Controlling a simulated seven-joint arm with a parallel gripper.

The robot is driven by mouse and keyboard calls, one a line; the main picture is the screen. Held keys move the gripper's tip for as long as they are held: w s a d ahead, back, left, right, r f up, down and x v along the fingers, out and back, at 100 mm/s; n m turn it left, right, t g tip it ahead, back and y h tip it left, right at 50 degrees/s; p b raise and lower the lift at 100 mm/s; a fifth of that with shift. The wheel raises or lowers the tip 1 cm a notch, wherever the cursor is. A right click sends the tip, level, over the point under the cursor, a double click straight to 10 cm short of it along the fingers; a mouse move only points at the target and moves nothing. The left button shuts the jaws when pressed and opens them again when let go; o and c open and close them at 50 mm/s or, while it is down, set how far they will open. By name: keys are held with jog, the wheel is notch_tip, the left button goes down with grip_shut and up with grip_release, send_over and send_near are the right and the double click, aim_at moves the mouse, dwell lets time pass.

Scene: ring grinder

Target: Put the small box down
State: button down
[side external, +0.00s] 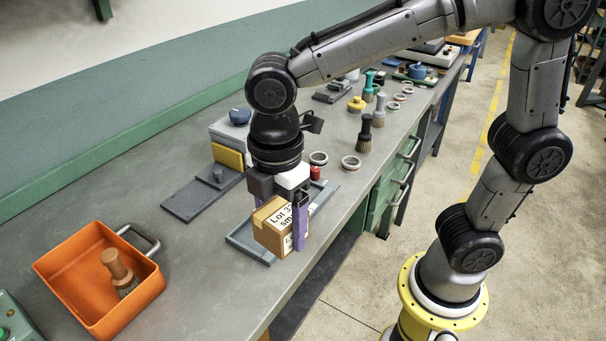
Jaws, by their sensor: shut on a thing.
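The small box (268,234) is brown cardboard with a white label reading "Lot" and more text partly covered. My gripper (279,221) points down and is shut on the box, with a purple finger on its near right side and the other finger mostly hidden behind it. The box is over a shallow grey-blue tray (246,246) on the bench. I cannot tell whether its underside touches the tray.
An orange bin (62,262) holding a brown-handled brush (119,271) stands at the left. A dark grey plate fixture (200,196) lies behind the tray. Bare bench lies between bin and tray.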

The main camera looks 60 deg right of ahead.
jog(key=w+r+m, duration=0.2)
jog(key=w+r, duration=0.2)
jog(key=w, duration=0.4)
jog(key=w+d+r+m, duration=0.1)
jog(key=w+d+m, duration=0.3)
jog(key=w+d, duration=0.55)
jog(key=w+d+m, duration=0.3)
jog(key=w+d, duration=0.4)
jog(key=d, duration=0.6)
jog(key=m, duration=0.7)
send_over(342, 131)
notch_tip(342, 131, down, 10)
notch_tip(342, 131, down, 9)
jog(key=shift+d+f, duration=0.1)
jog(key=shift+d, duration=0.05)
